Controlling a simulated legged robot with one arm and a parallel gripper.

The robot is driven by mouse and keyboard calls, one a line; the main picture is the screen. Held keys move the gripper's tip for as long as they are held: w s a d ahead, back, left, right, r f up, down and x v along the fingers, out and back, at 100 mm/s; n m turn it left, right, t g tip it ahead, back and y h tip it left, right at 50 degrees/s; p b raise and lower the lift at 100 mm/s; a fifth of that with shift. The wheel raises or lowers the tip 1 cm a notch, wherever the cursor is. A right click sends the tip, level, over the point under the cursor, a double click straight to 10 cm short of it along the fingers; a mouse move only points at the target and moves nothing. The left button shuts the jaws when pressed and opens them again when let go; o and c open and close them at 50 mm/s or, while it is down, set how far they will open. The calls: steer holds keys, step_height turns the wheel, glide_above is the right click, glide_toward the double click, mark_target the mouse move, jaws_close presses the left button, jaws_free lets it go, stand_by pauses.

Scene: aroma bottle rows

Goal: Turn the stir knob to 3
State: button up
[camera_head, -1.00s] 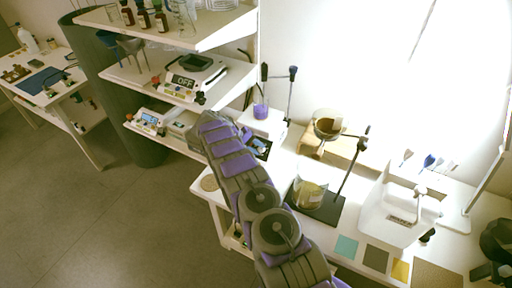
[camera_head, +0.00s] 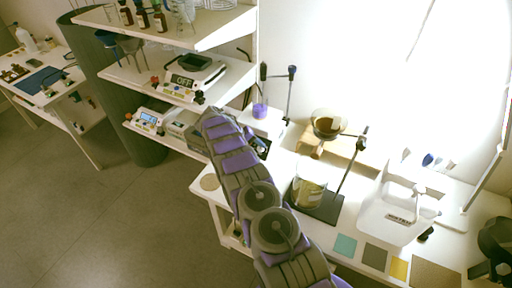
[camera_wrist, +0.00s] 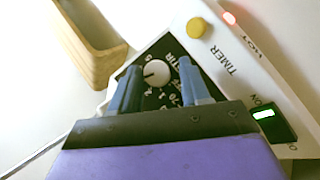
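The stir knob (camera_wrist: 156,73) is a round pale dial on a black panel marked STIR, with numbers around it, in the wrist view. The small print is too blurred to read its setting surely. My gripper (camera_wrist: 158,72) is open, with one blue finger on each side of the knob. I cannot tell whether either finger touches it. The white stirrer unit (camera_head: 264,122) stands on the bench in the head view, with a flask of purple liquid (camera_head: 260,109) on top. In that view my arm hides my fingertips and the knob.
A yellow button (camera_wrist: 195,27) marked TIMER, a red light labelled HOT and a lit green switch (camera_wrist: 264,114) are near the knob. A wooden block (camera_wrist: 88,45) lies at upper left. A beaker (camera_head: 308,192) on a stand is to the right of my arm in the head view.

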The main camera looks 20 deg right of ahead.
steer(key=shift+o, duration=0.9)
steer(key=shift+r, duration=0.15)
step_height(320, 180, up, 3)
steer(key=shift+w+r+p, duration=0.1)
steer(key=shift+p, duration=0.45)
steer(key=shift+s+r, duration=0.2)
steer(key=shift+r, duration=0.05)
steer(key=s+a+r+p, duration=0.1)
steer(key=s+a, duration=0.3)
steer(key=s, duration=1.1)
steer(key=shift+a+p, duration=0.15)
steer(key=shift+p, duration=0.3)
steer(key=shift+r, duration=0.1)
